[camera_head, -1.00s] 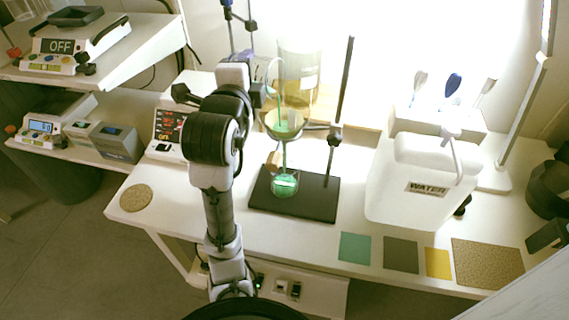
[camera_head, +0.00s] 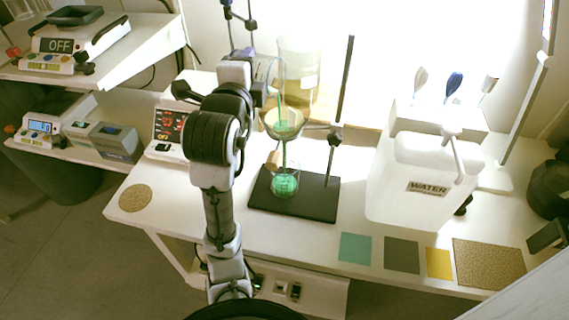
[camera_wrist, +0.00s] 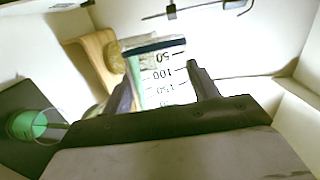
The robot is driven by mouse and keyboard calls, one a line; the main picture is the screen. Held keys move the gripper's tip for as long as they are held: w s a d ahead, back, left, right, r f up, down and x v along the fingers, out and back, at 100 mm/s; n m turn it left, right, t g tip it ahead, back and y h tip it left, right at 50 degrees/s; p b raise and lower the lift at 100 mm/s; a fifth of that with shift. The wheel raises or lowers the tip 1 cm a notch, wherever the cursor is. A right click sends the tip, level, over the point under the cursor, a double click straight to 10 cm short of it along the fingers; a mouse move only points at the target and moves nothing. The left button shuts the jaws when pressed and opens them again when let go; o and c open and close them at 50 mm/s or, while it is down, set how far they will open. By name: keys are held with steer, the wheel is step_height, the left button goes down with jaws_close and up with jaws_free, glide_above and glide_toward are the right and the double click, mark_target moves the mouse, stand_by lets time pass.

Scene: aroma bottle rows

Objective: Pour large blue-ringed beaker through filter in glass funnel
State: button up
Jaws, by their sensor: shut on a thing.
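My gripper (camera_wrist: 162,88) is shut on the large clear beaker (camera_wrist: 166,72), which has dark volume marks and a blue ring at its rim. In the head view, the beaker is hard to make out against the bright background; a thin green streak runs down above the glass funnel (camera_head: 284,133). The funnel sits in a stand's clamp, and the filter in it (camera_head: 284,119) holds pale green liquid. Its stem leads down to a round glass vessel (camera_head: 286,184) with green liquid, on the dark stand base. That vessel also shows in the wrist view (camera_wrist: 28,125).
The stand's upright rod (camera_head: 344,85) and clamp (camera_head: 335,135) are right of the funnel. A tall glass vessel (camera_head: 300,62) stands behind. A white water container (camera_head: 420,185) is to the right. Coloured mats (camera_head: 402,254) lie along the front edge.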

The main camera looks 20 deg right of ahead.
steer(key=shift+b, duration=0.3)
stand_by(1.0)
steer(key=shift+s+d+f+m+b, duration=0.2)
steer(key=shift+m+b, duration=0.4)
steer(key=shift+b, duration=0.35)
stand_by(1.7)
steer(key=shift+r, duration=0.1)
stand_by(0.6)
steer(key=shift+w+a+n+p, duration=0.2)
steer(key=shift+n+p, duration=0.3)
steer(key=shift+p, duration=0.5)
steer(key=shift+w+n+g+p, duration=0.1)
steer(key=shift+n+g+p, duration=0.2)
steer(key=shift+n+p, duration=0.25)
steer(key=shift+a+f, duration=0.1)
steer(key=shift+f, duration=0.15)
